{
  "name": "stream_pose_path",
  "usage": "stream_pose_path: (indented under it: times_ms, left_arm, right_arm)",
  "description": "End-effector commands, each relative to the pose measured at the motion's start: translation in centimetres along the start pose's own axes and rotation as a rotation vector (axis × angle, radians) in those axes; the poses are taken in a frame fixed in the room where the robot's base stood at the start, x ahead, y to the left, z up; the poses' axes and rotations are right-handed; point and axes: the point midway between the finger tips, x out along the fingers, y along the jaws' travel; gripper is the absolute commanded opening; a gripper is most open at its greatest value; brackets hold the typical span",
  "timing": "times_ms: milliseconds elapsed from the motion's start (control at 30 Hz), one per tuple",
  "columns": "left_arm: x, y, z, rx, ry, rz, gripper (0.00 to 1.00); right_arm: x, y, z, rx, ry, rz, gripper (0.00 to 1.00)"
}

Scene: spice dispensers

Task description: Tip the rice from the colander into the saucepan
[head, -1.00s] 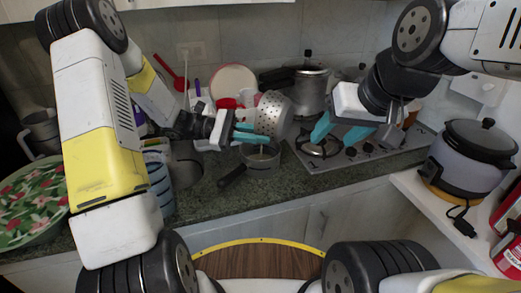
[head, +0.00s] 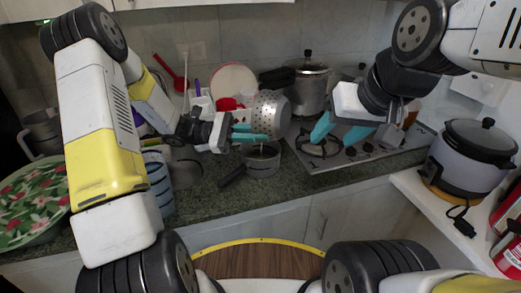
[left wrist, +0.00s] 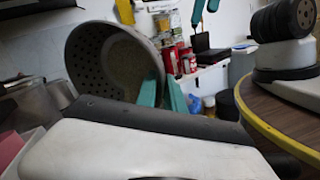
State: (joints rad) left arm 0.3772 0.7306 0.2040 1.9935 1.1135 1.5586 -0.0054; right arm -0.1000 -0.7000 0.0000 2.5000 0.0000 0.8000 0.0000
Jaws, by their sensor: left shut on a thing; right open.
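The metal colander (head: 271,114) is tilted on its side above the saucepan (head: 262,163) in the head view. My left gripper (head: 250,132) is shut on the colander; its teal fingers pinch the rim. In the left wrist view the colander (left wrist: 115,62) shows its perforated inside, and the gripper fingers (left wrist: 163,92) are at its rim. No separate rice grains can be made out. The saucepan stands on the counter with its dark handle toward the front left; its inside is partly hidden by the fingers. My right gripper (head: 340,130) is open and empty above the stove.
A gas stove (head: 365,150) lies right of the saucepan. A pressure cooker (head: 310,88) stands behind the colander. A rice cooker (head: 470,155) sits on the right ledge, and a floral tray (head: 30,200) is at the far left. The counter front (head: 215,205) has free room.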

Motion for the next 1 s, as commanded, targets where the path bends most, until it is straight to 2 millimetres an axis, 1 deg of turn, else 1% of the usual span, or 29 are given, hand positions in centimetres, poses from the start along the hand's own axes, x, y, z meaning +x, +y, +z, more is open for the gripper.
stream_pose_path:
  times_ms: [1000]
  left_arm:
    - [-0.55, 0.15, 0.04, -0.027, -0.096, 0.053, 0.00]
  right_arm:
    - [0.00, 0.00, 0.00, 0.000, 0.000, 0.000, 0.55]
